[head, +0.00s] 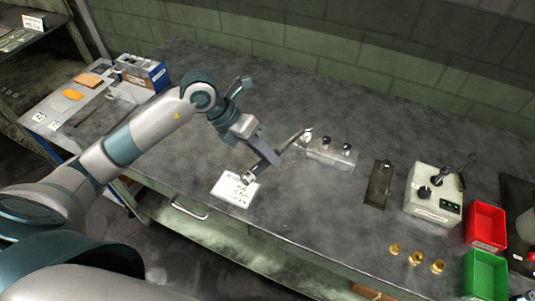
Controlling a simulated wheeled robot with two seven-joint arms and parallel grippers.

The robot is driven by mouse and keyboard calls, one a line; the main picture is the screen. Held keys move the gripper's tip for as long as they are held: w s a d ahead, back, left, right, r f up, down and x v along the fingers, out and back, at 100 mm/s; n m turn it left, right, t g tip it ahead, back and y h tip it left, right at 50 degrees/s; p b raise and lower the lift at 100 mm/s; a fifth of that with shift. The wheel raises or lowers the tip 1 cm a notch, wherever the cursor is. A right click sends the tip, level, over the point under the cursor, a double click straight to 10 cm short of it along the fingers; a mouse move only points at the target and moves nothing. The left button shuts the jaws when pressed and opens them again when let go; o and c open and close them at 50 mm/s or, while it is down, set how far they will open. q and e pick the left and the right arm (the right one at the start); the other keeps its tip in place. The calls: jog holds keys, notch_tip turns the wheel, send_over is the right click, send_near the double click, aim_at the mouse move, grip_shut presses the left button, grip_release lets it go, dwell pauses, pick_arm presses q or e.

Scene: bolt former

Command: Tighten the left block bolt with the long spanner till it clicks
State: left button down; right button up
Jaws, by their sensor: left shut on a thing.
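My left gripper (268,158) comes in from the left, above the bench. It is shut on the long spanner (292,141). The spanner slants up and right from the gripper, with its far end at the left end of the metal block (332,155). The left block bolt is hidden or too small to tell apart from the spanner's end, so I cannot tell whether the spanner is seated on it. Two dark-topped bolts, the middle one (326,147) and the right one (346,147), show on the block. My right gripper is not in view.
A white printed card (236,189) lies below the gripper. Right of the block are a dark plate (378,184), a pale box with levers (434,194), red (486,226) and green (486,275) bins and several brass pieces (416,258). The bench behind the block is clear.

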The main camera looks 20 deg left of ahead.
pick_arm(q)
jog(key=shift+w+a+r+m+b, duration=0.1)
jog(key=shift+w+a+m+b, duration=0.15)
jog(key=shift+a, duration=0.25)
jog(key=shift+w+a+m+b, duration=0.15)
jog(key=shift+w+a+b, duration=0.15)
jog(key=shift+a, duration=0.15)
dwell(0.5)
jog(key=shift+w+a+m+g+b, duration=0.2)
jog(key=shift+a+m+g+b, duration=0.2)
jog(key=shift+a+b, duration=0.05)
jog(key=shift+f, duration=0.2)
jog(key=shift+a+f+h+b, duration=0.1)
jog(key=shift+a+h+b, duration=0.1)
jog(key=shift+h+b, duration=0.1)
